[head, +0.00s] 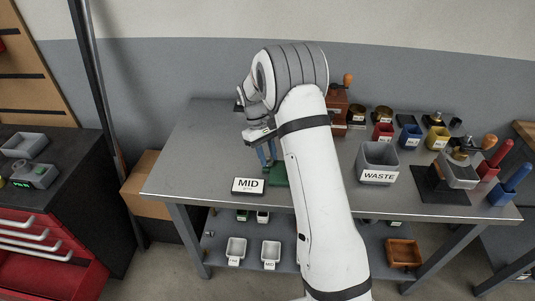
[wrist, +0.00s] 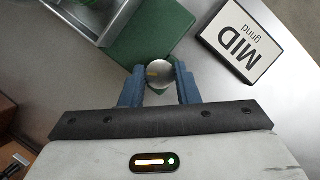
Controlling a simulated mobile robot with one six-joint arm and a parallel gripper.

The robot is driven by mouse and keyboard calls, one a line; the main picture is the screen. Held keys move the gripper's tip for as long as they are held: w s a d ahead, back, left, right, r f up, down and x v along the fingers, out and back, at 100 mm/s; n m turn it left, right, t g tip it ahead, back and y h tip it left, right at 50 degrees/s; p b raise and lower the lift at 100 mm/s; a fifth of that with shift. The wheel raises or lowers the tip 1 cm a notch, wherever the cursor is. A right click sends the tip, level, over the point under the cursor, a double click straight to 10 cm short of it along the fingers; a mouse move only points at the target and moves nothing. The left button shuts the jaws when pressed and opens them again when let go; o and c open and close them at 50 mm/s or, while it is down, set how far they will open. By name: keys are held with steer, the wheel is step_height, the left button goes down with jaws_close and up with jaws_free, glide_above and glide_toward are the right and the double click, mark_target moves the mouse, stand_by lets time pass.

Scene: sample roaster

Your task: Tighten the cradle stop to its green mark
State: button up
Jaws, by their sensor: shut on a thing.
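My gripper (head: 267,160) is low over the table's front left, at a green mat or plate (head: 279,177). In the wrist view its blue fingers (wrist: 160,80) are shut on a round, shiny metal piece (wrist: 158,72) with a small yellowish spot. This piece lies over the edge of the green plate (wrist: 140,45). I cannot tell for sure whether it is the cradle stop. No green mark can be made out on it. In the head view the piece is too small to tell, and my arm hides part of the green plate.
A MID grind sign (head: 248,186) stands close left of my gripper. A WASTE bin (head: 378,161), coloured cups and a black-based metal device (head: 458,172) stand to the right. The table's left end is clear.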

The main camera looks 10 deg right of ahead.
steer(key=m+y, duration=0.2)
steer(key=m, duration=0.3)
steer(key=shift+d+m, duration=0.15)
steer(key=shift+m, duration=0.25)
stand_by(0.4)
steer(key=o, duration=1)
steer(key=shift+c, duration=0.2)
steer(key=v, duration=0.7)
steer(key=shift+w+r, duration=0.25)
steer(key=shift+r, duration=0.1)
steer(key=shift+d, duration=0.15)
